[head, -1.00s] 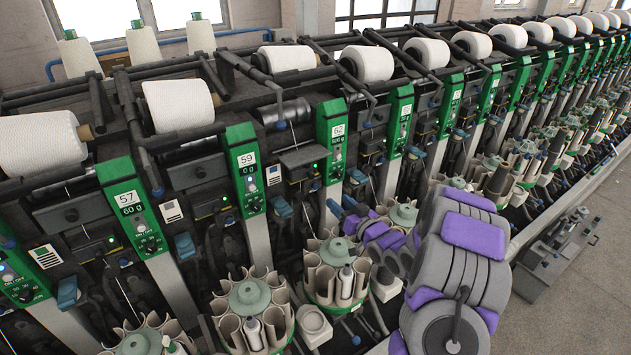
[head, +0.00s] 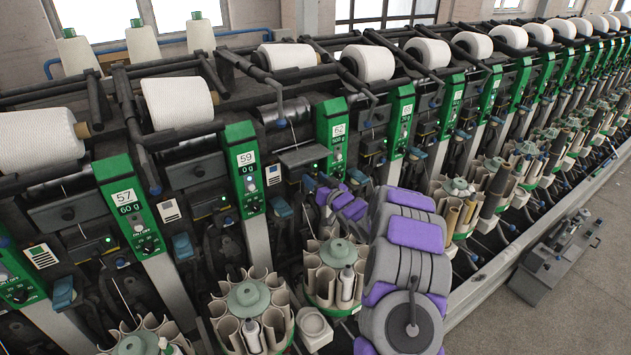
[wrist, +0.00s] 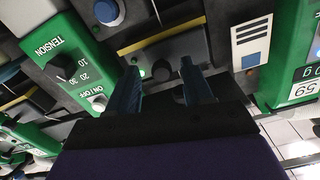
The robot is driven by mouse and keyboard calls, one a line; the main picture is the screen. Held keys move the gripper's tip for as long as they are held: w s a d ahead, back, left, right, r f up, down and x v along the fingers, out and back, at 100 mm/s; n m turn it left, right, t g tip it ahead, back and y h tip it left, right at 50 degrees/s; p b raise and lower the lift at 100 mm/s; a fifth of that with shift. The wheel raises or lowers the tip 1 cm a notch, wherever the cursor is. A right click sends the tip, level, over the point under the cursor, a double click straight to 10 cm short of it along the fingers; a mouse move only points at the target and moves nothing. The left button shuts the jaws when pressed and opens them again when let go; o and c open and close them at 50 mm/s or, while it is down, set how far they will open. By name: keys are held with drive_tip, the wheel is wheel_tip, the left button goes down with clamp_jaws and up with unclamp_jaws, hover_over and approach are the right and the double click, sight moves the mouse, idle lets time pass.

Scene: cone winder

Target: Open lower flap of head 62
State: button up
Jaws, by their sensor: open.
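Head 62 has a green panel (head: 335,135) with a white number plate and small dials, in the middle of the head view. My gripper (head: 316,187) is just below and left of this panel, at the dark parts of the winding unit. In the wrist view my gripper (wrist: 162,82) is open, with its two dark fingers apart and nothing seen between them. Just beyond the fingertips is a dark box (wrist: 165,60) with a yellow strip and a lit green lamp. I cannot tell which part is the lower flap; my arm and gripper hide some of the unit.
The panel of head 59 (head: 244,170) stands to the left, its label card (head: 275,173) beside it. White cones line the top. A grey cart (head: 553,262) stands on the open floor at right.

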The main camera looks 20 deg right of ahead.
clamp_jaws()
idle(0.5)
